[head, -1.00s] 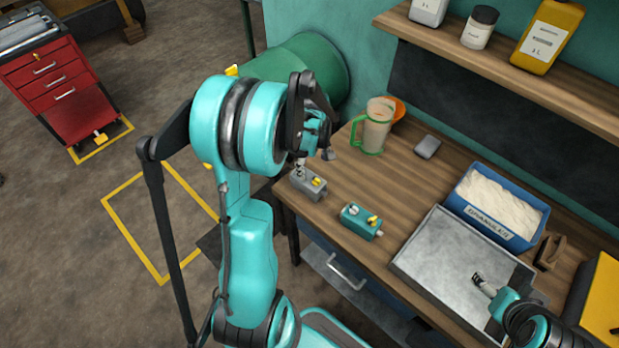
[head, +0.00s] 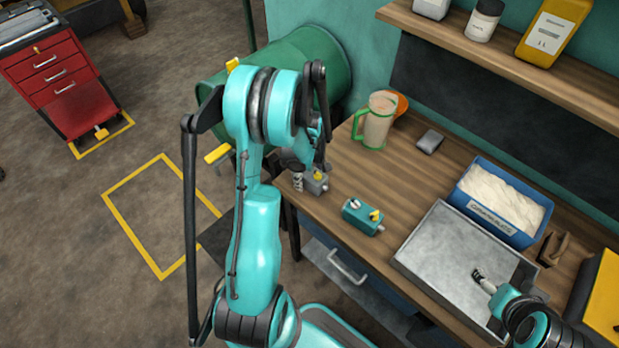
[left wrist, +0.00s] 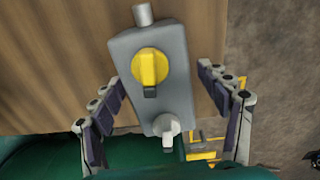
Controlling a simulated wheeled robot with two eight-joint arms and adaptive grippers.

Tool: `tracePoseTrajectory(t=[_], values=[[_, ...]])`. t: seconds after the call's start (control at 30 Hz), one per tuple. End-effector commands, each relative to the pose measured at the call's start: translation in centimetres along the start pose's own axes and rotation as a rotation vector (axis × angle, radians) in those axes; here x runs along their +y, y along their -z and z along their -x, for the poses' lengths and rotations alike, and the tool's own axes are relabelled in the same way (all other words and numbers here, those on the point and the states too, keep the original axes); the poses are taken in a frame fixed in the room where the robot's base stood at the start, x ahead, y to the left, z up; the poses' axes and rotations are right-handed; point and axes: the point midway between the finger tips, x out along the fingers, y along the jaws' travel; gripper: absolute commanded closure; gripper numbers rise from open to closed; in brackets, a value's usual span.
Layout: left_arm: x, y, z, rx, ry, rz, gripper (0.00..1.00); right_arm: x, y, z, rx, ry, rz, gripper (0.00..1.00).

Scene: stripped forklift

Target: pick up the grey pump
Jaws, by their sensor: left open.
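The grey pump (head: 318,184), a small grey box with a yellow knob and a white fitting, sits at the left end of the wooden workbench (head: 405,185). It also shows in the left wrist view (left wrist: 180,82). My left gripper (head: 309,173) is right over it and partly hides it in the head view. In the left wrist view the fingers (left wrist: 162,80) are open, one on each side of the pump, with gaps showing. My right gripper (head: 479,275) is over the grey metal tray, far from the pump; its jaw state is too small to tell.
A teal pump (head: 362,216) stands close to the right of the grey pump. Behind are a green-handled jug (head: 377,122) and a dark grey block (head: 429,142). The metal tray (head: 425,246) and blue bin (head: 475,217) fill the right.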

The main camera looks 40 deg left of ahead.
Motion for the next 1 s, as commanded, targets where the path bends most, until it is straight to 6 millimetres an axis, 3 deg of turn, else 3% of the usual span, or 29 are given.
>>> tracePoseTrajectory(t=[0.03,0.3,0.33,0.73,1.0], values=[[0.0,0.0,0.0,0.0,0.0,0.0,0.24,0.0,0.0,0.0,0.0,0.0,0.0,0.25],[0.0,0.0,0.0,0.0,0.0,0.0,0.95,0.0,0.0,0.0,0.0,0.0,0.0,0.25],[0.0,0.0,0.0,0.0,0.0,0.0,1.0,0.0,0.0,0.0,0.0,0.0,0.0,0.25],[0.0,0.0,0.5,0.0,0.0,0.0,1.0,0.0,0.1,0.1,0.0,0.0,0.0,0.25],[0.0,0.0,3.0,0.0,0.0,0.0,1.0,0.0,0.5,0.7,0.0,0.0,0.0,0.25]])
